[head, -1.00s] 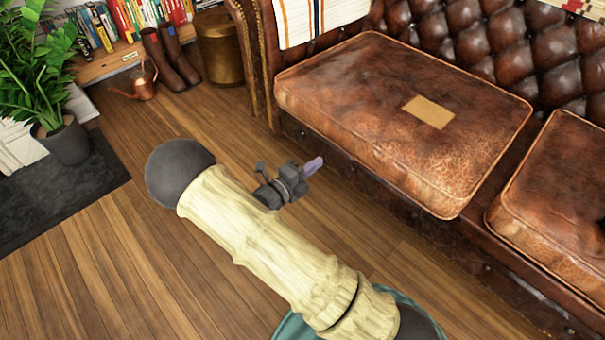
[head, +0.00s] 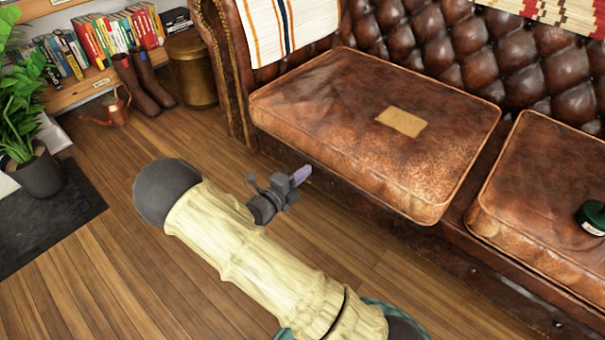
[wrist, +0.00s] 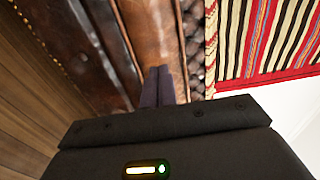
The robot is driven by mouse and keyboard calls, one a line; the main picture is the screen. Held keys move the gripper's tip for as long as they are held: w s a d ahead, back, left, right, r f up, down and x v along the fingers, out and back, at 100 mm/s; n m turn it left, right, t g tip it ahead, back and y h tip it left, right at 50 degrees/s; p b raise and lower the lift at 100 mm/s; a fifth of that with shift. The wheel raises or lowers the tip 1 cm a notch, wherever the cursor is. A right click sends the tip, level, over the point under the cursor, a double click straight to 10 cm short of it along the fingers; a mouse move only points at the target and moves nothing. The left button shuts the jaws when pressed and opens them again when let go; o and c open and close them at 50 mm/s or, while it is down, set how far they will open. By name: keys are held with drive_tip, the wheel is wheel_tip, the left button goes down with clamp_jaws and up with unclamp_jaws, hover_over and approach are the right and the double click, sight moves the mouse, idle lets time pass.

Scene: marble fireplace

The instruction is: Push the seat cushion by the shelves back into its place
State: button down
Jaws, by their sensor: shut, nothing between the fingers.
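The brown leather seat cushion (head: 350,115) by the shelves lies on the sofa base, with a tan patch (head: 400,122) on top. Its front edge juts out past the sofa's front, farther forward than the neighbouring cushion (head: 540,200). My gripper (head: 301,175) is shut and empty, in front of the cushion's front side and over the floor in the head view. Whether it touches the cushion cannot be told. In the wrist view its fingers (wrist: 158,88) are together, pointing toward brown leather (wrist: 150,35); which cushion that is, I cannot tell.
A green round tin (head: 592,217) sits on the neighbouring cushion. A striped cloth (head: 290,30) hangs over the sofa's left end. Boots (head: 140,85), a copper watering can (head: 115,112), a brass bin (head: 192,70) and a potted plant (head: 35,172) stand at left.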

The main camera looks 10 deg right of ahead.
sight(324, 156)
drive_tip(key=shift+b+x, duration=0.35)
drive_tip(key=shift+x, duration=1.9)
drive_tip(key=shift+x, duration=0.85)
drive_tip(key=shift+d, duration=0.15)
drive_tip(key=shift+v, duration=1.8)
drive_tip(key=v, duration=1.4)
drive_tip(key=shift+p, duration=0.45)
